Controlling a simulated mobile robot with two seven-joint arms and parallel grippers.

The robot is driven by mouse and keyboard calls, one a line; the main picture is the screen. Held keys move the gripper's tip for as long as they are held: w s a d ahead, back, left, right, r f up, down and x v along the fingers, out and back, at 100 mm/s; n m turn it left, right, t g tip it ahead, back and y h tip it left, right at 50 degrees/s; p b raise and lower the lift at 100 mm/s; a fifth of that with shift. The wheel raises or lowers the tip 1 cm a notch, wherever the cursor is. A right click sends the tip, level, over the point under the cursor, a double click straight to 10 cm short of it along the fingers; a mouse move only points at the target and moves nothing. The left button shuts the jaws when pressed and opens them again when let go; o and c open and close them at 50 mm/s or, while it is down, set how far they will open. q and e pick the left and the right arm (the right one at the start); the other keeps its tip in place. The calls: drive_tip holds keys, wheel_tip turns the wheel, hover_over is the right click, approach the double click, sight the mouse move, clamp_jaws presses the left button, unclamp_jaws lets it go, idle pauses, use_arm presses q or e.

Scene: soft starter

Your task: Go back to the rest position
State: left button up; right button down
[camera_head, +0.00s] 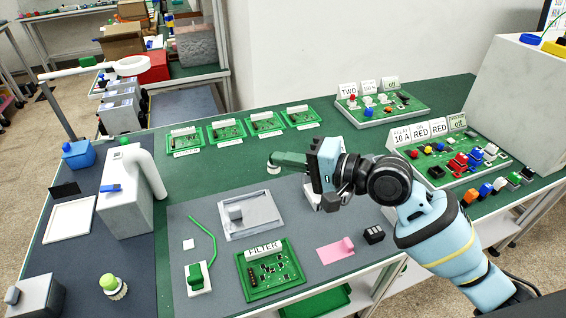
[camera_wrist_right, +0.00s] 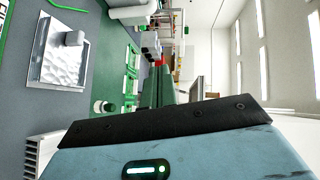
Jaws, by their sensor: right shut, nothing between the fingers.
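My right gripper (camera_head: 274,163) is held up over the green bench top, near the middle of the head view. Its green fingers point left and are shut with nothing between them. It is apart from the row of small green boards behind it. In the right wrist view the green fingers (camera_wrist_right: 165,88) show beyond the dark edge of the gripper body. My right arm reaches in from the right side of the head view. My left gripper is in neither view.
Below the gripper, a grey mat (camera_head: 200,300) bears a silver tray (camera_head: 250,214), a green FILTER board (camera_head: 270,270) and a pink piece (camera_head: 335,251). Component boards (camera_head: 455,160) stand at the right, by a grey cabinet (camera_head: 515,95). A white machine (camera_head: 125,200) stands left.

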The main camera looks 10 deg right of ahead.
drive_tip(key=shift+s+d+r, duration=0.15)
drive_tip(key=shift+s+r, duration=0.3)
drive_tip(key=shift+r, duration=0.05)
drive_tip(key=shift+f, duration=0.1)
